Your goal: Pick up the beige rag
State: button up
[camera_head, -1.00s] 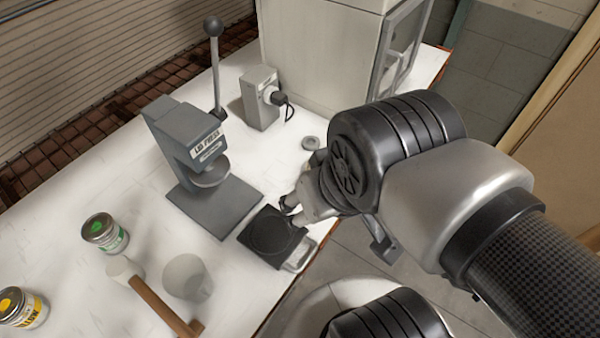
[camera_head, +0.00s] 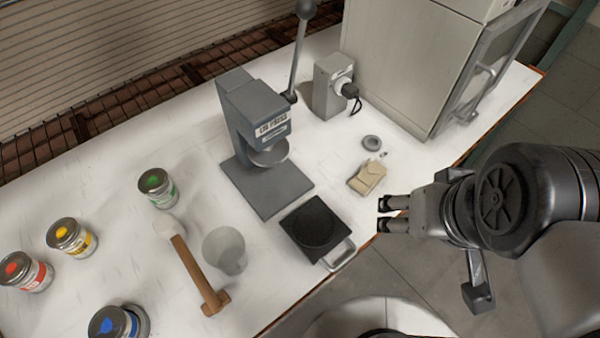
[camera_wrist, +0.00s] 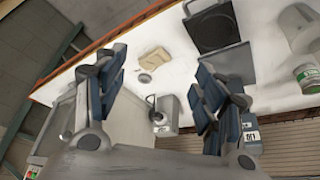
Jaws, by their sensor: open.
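The beige rag (camera_head: 367,177) lies folded on the white table near its right front edge, between the black plate and the grey disc. It also shows in the wrist view (camera_wrist: 155,58), beyond and between my fingers. My gripper (camera_head: 383,214) is open and empty, to the right of and a little below the rag in the head view, apart from it. In the wrist view my gripper's two fingers (camera_wrist: 160,90) stand wide apart.
A grey press (camera_head: 262,150) stands left of the rag. A black plate with a handle (camera_head: 315,228) is near the front edge. A grey disc (camera_head: 372,143), a socket box (camera_head: 333,86) and a cabinet (camera_head: 415,65) are behind.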

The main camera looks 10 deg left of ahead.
aim_at(371, 174)
jog(key=u, duration=2.35)
jog(key=l+z, duration=0.1)
jog(key=z, duration=2.2)
jog(key=i+l+u, duration=0.1)
jog(key=l, duration=0.2)
jog(key=i+l+u, duration=0.1)
jog(key=l, duration=0.2)
jog(key=i+l+u, duration=0.1)
jog(key=l, duration=0.25)
jog(key=i, duration=0.1)
